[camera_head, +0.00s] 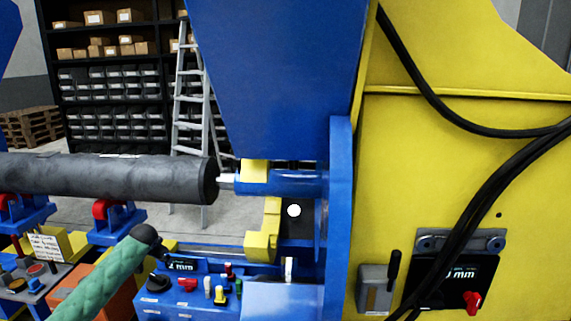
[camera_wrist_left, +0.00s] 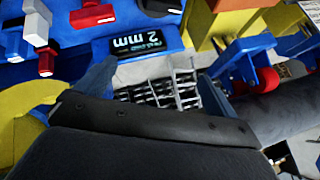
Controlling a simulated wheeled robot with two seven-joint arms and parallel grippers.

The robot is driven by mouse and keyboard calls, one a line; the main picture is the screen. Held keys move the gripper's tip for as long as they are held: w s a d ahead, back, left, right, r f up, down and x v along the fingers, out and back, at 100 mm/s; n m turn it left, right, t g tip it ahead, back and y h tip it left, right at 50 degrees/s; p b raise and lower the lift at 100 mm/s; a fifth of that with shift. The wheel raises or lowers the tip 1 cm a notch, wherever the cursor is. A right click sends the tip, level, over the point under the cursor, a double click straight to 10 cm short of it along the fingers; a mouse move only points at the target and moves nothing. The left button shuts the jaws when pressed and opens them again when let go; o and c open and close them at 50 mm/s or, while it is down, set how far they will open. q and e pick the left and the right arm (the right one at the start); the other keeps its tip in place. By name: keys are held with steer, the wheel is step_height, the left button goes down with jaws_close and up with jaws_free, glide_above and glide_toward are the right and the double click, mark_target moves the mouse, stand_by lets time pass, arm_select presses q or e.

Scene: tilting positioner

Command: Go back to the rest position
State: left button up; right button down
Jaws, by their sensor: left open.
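My left gripper (camera_head: 150,240) is at the end of a green-sleeved arm that comes in from the lower left in the head view. It is in front of the blue control panel (camera_head: 150,305), close to its small 2 mm display (camera_head: 180,266). The fingers are largely hidden behind the dark wrist. In the left wrist view, the dark gripper body fills the bottom and the 2 mm display (camera_wrist_left: 150,42) appears upside down beyond it. The gripper is open, and nothing shows held in it. My right gripper is in neither view.
A long dark roller (camera_head: 105,177) lies above and behind my arm. A yellow machine side (camera_head: 440,190) with black cables (camera_head: 490,190) stands at right. Red and white switches (camera_wrist_left: 92,14) sit near the left gripper. Shelving (camera_head: 110,75) and a ladder (camera_head: 190,110) stand behind.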

arm_select(q)
steer(key=s+d+f+h, duration=0.1)
steer(key=s+d+f, duration=0.95)
steer(key=f, duration=0.25)
steer(key=s+d+f+h, duration=0.1)
steer(key=s+d+f, duration=0.9)
steer(key=f, duration=0.4)
steer(key=s+d+f+g, duration=0.2)
steer(key=s+f, duration=0.6)
steer(key=s, duration=0.7)
steer(key=s+d+f+n+g, duration=0.1)
steer(key=s+d+f, duration=0.3)
steer(key=s, duration=1.1)
steer(key=s+d+f+n+g+h, duration=0.1)
steer(key=s+d+f+g, duration=0.2)
steer(key=s+f, duration=0.8)
steer(key=s, duration=0.5)
steer(key=shift+f, duration=0.3)
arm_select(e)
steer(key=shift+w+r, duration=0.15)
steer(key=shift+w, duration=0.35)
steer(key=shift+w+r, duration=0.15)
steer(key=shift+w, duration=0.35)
arm_select(q)
steer(key=shift+s, duration=0.15)
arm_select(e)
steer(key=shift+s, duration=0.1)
